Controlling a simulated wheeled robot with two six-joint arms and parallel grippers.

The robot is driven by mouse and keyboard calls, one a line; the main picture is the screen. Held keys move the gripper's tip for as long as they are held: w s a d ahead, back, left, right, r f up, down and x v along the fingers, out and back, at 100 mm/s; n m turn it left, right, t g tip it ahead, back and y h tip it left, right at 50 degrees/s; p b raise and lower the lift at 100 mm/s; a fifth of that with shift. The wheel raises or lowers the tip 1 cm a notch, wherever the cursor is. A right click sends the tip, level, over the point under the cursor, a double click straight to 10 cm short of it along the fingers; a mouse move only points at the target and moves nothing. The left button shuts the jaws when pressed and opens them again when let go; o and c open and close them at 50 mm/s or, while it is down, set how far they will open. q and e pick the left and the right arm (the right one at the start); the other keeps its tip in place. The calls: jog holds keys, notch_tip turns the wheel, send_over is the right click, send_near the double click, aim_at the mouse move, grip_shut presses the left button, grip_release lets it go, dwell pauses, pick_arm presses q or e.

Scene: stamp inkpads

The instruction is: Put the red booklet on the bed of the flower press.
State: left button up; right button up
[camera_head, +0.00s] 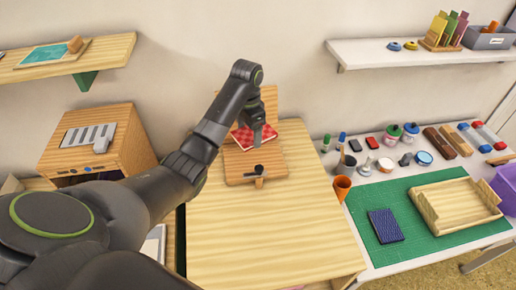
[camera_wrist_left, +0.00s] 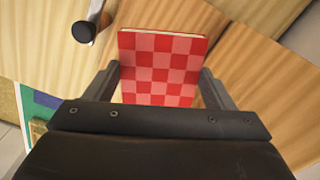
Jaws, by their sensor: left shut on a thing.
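The red checkered booklet (camera_head: 243,138) is between the fingers of my left gripper (camera_head: 255,126), over the back part of the flower press. In the left wrist view the booklet (camera_wrist_left: 160,62) lies between the two fingers of the gripper (camera_wrist_left: 158,80). The flower press has a flat wooden bed (camera_head: 238,165) on the table and an upright wooden board (camera_head: 270,100) behind it. A black knob (camera_head: 258,169) is at the bed's front edge. I cannot tell whether the booklet touches the bed. My right gripper is not in view.
The wooden table (camera_head: 265,235) is clear in front of the press. On the right, an orange cup (camera_head: 342,188), a green mat (camera_head: 420,238) with a blue booklet (camera_head: 385,226), and a wooden tray (camera_head: 455,204). A wooden cabinet (camera_head: 95,140) stands left.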

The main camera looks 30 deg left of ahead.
aim_at(248, 136)
pick_arm(q)
jog(key=f+b, duration=0.2)
jog(key=s+f+b, duration=0.1)
jog(key=f+b, duration=0.1)
jog(key=shift+w+f, duration=0.1)
jog(key=shift+f, duration=0.15)
jog(key=shift+w+f+b, duration=0.1)
jog(key=shift+f+b, duration=0.2)
notch_tip(248, 136, down, 3)
jog(key=shift+f, duration=0.65)
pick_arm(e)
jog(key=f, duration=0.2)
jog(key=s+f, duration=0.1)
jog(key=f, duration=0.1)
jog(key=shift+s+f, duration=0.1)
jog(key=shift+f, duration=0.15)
pick_arm(q)
jog(key=o, duration=1)
jog(key=shift+f, duration=0.15)
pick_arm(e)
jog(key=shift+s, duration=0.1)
